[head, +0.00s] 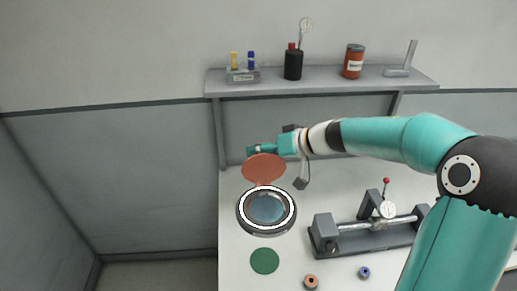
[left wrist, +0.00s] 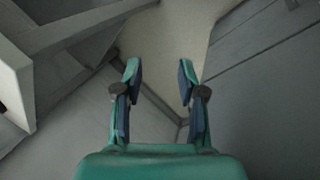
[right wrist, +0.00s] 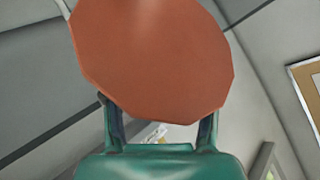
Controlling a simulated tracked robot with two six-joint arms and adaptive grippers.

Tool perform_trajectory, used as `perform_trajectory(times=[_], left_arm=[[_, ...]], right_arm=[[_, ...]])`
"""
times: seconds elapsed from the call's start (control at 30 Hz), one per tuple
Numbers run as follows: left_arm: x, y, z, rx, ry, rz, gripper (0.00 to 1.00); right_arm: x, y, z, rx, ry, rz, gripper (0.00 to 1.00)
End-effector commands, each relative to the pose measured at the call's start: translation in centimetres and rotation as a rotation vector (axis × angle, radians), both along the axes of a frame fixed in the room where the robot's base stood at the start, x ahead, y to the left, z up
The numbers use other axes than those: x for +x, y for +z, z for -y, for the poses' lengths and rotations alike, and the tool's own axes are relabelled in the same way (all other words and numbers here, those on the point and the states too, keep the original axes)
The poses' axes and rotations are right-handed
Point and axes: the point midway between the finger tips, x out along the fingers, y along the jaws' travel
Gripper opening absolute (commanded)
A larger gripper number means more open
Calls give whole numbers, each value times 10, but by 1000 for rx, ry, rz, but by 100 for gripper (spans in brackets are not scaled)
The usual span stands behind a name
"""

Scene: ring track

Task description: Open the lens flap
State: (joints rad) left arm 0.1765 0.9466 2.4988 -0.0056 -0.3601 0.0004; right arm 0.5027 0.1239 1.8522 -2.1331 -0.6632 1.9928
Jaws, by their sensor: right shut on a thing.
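The orange-brown lens flap (head: 264,169) stands raised at the back edge of the round lens (head: 266,208), which has a dark rim with a white ring. The lens face is uncovered. My right gripper (head: 257,150) is at the flap's top edge and shut on it. In the right wrist view the flap (right wrist: 155,60) fills the upper middle and hides the fingertips. My left gripper (left wrist: 160,72) is open and empty in the left wrist view, away from the flap. It is not in the head view.
A grey fixture with a dial gauge (head: 388,209) stands right of the lens. A green disc (head: 265,261) and two small rings (head: 311,281) (head: 364,272) lie in front. A shelf (head: 320,84) with a bottle, a can and small parts runs above the bench.

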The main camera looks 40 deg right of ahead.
Motion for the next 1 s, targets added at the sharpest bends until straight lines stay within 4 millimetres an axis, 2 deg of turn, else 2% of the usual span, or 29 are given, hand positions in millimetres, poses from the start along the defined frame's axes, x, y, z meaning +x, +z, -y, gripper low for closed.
perform_trajectory(times=[0.57, 0.67, 1.0], left_arm=[[0, 1, 0, 0, 0, 0, 40], [0, 1, 0, 0, 0, 0, 40], [0, 2, 0, 0, 0, 0, 40]], right_arm=[[-5, 6, 4, -2, -3, 4, 49], [-14, 13, 9, -2, -4, 6, 49], [-65, 46, 33, -4, -4, 4, 49]])
